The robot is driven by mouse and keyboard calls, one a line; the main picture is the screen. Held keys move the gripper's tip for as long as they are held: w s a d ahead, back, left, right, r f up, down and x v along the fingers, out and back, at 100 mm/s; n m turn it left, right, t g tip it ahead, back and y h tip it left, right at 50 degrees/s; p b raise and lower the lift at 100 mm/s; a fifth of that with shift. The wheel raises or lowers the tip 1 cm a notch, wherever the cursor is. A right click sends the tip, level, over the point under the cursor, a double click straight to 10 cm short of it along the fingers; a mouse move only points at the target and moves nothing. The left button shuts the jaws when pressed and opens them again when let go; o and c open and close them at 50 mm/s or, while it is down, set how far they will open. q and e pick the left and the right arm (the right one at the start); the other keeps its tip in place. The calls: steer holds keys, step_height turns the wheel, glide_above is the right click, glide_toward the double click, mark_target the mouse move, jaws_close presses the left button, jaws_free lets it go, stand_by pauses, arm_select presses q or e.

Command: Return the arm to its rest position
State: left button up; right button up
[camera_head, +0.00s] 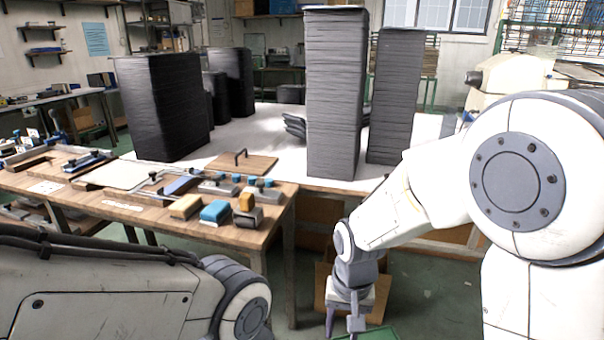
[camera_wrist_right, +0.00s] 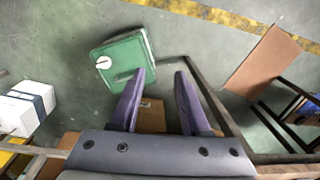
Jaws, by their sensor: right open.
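My right arm reaches in from the right in the head view. Its gripper (camera_head: 345,320) hangs low in front of the table edge, over the floor. In the right wrist view the two purple fingers (camera_wrist_right: 161,75) stand apart with nothing between them. Of my left arm, only pale links show at the lower left of the head view; its gripper is outside the picture. Tall stacks of dark panels stand on the white table (camera_head: 260,165): one at left (camera_head: 160,105), a taller one (camera_head: 335,95) at centre and another (camera_head: 394,95) just right of it.
A wooden bench (camera_head: 130,205) with blocks and tools stands at left. A green box (camera_wrist_right: 120,60) lies on the floor near the fingers, with a wooden frame's dark bar beside it. A brown board (camera_wrist_right: 262,62) leans at right. Open floor shows at the wrist view's upper left.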

steer(key=s+a+r+n, duration=0.25)
steer(key=s+n, duration=0.25)
steer(key=s, duration=0.4)
steer(key=s+a+r+n, duration=0.1)
steer(key=s+r+n, duration=0.35)
steer(key=s, duration=0.35)
step_height(320, 180, up, 20)
steer(key=p, duration=2.1)
steer(key=shift+d+r, duration=0.15)
steer(key=shift+d, duration=0.05)
